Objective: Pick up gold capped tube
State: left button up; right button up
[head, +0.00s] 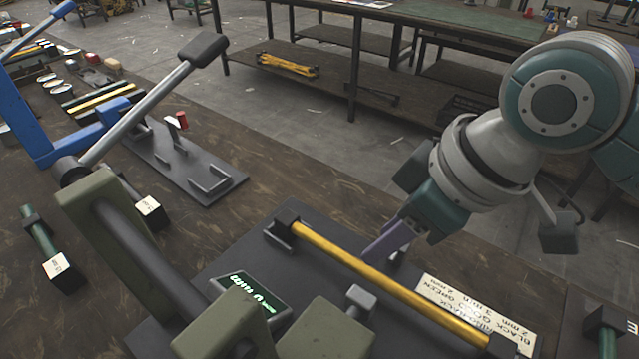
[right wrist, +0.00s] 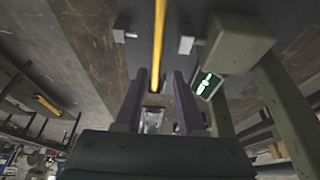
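A long gold tube (head: 375,278) lies slantwise across a dark grey plate on the bench, with dark pieces at both ends. In the right wrist view the gold tube (right wrist: 158,45) runs away from the camera, in line with the gap between my fingers. My right gripper (head: 388,242) is just behind the tube's middle in the head view. In the right wrist view my right gripper (right wrist: 158,82) has its two purple fingers apart, with nothing clearly held between them. I cannot tell exactly how far it is above the tube. My left gripper is not in view.
An olive press (head: 130,245) with a long lever (head: 140,110) stands at left, near a lit display (head: 250,292). A handwritten label (head: 475,312) lies beside the tube. A green tube (head: 40,232) with dark ends lies at far left. A blue frame (head: 30,125) stands behind.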

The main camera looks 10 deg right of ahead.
aim_at(361, 265)
jog(key=x, duration=0.3)
jog(key=shift+d+f+b, duration=0.15)
jog(key=shift+f+b, duration=0.1)
jog(key=shift+b, duration=0.15)
jog(key=x, duration=0.1)
jog(key=b+x, duration=0.1)
jog(key=x, duration=0.2)
jog(key=shift+d+f+b, duration=0.2)
jog(key=shift+f+b, duration=0.15)
jog(key=shift+f, duration=0.05)
jog(key=shift+w+a+f, duration=0.15)
jog(key=shift+w+f, duration=0.05)
jog(key=shift+f, duration=0.1)
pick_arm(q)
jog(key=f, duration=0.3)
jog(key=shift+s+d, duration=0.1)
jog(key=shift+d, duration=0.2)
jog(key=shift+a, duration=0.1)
pick_arm(e)
grip_shut()
